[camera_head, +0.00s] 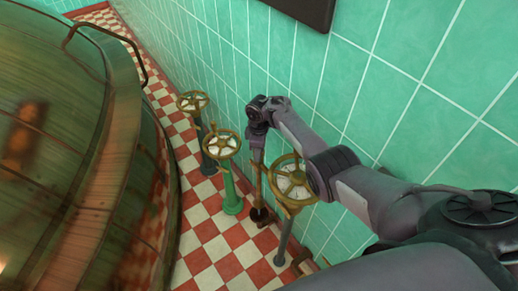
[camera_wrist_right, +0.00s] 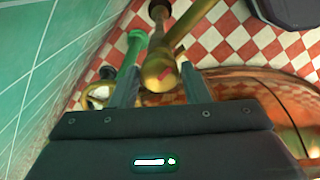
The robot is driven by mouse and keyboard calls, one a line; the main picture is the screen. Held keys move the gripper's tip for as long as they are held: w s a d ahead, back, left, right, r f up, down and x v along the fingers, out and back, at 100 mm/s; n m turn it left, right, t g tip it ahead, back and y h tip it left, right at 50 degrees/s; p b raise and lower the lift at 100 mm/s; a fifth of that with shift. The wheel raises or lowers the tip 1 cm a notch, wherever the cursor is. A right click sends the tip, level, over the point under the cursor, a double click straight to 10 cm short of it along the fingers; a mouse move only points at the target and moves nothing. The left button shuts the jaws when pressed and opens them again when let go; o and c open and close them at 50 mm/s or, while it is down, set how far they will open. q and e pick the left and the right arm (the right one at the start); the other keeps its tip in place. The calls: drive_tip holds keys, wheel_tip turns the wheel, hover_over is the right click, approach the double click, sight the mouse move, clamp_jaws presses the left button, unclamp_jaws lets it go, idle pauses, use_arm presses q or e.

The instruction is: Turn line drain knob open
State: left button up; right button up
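Three spoked brass handwheels stand on posts by the tiled wall: a far one (camera_head: 193,102), a middle one (camera_head: 221,144) on a green post, and a near one (camera_head: 291,180), partly behind my right arm. My right gripper (camera_wrist_right: 158,72) points down between the middle and near wheels, its jaws mostly hidden in the head view. In the right wrist view its fingers are apart, with a rounded brass knob (camera_wrist_right: 159,76) showing between them. I cannot tell whether they touch it. No label shows which part is the line drain knob. My left gripper is out of view.
A large copper kettle (camera_head: 60,140) with a curved handle (camera_head: 105,30) fills the left. The green tiled wall (camera_head: 350,80) is close on the right. A strip of red and white checkered floor (camera_head: 205,230) lies between. A dark panel (camera_head: 305,8) hangs above.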

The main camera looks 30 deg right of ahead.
drive_tip(key=o, duration=0.3)
drive_tip(key=shift+r, duration=0.1)
wheel_tip(320, 180, up, 8)
drive_tip(key=shift+f+p, duration=0.25)
drive_tip(key=shift+p, duration=0.6)
